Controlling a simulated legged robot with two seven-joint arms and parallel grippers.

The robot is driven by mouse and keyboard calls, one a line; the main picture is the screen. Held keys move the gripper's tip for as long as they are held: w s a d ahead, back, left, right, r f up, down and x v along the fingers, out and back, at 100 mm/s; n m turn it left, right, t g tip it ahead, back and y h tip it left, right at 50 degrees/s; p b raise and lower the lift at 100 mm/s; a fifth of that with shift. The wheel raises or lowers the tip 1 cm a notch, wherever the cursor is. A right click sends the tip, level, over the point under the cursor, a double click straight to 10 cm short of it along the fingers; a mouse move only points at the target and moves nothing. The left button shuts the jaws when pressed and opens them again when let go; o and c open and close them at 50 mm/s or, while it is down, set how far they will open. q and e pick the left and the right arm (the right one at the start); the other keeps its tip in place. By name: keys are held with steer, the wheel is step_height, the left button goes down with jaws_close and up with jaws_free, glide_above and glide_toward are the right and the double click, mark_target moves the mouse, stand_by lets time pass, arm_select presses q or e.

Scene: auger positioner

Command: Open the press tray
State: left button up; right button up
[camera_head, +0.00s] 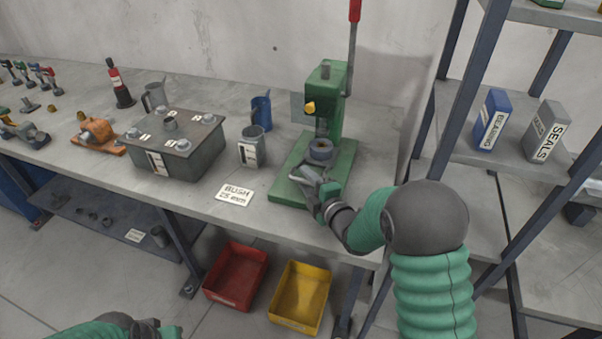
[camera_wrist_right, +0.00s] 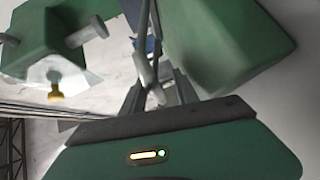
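The green press (camera_head: 328,110) stands near the right end of the bench, with a red-tipped lever (camera_head: 353,40) raised and a yellow knob (camera_head: 310,107) on its front. A grey round cup (camera_head: 320,149) sits low in the press above its green base plate (camera_head: 288,180). I cannot make out a separate tray. My right gripper (camera_head: 304,178) is low at the front of the press, over the base; its fingers partly hide what is there. In the right wrist view a grey rod (camera_wrist_right: 147,70) runs near the fingers; contact is unclear. My left gripper (camera_head: 150,328) shows only partly at the bottom left.
A grey box (camera_head: 195,165), a labelled grey cup (camera_head: 252,150) and a blue cup (camera_head: 261,110) stand left of the press. A BUSH card (camera_head: 235,194) lies in front. Red (camera_head: 236,276) and yellow (camera_head: 300,297) bins are below. A shelf post (camera_head: 446,100) rises at right.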

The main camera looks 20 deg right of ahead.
steer(key=shift+s+r, duration=0.4)
steer(key=shift+s, duration=0.05)
steer(key=shift+a, duration=0.25)
steer(key=shift+c, duration=1.4)
steer(key=shift+w+a+f, duration=0.15)
steer(key=shift+w+a, duration=0.05)
steer(key=shift+a, duration=0.15)
jaws_close()
steer(key=shift+d, duration=0.1)
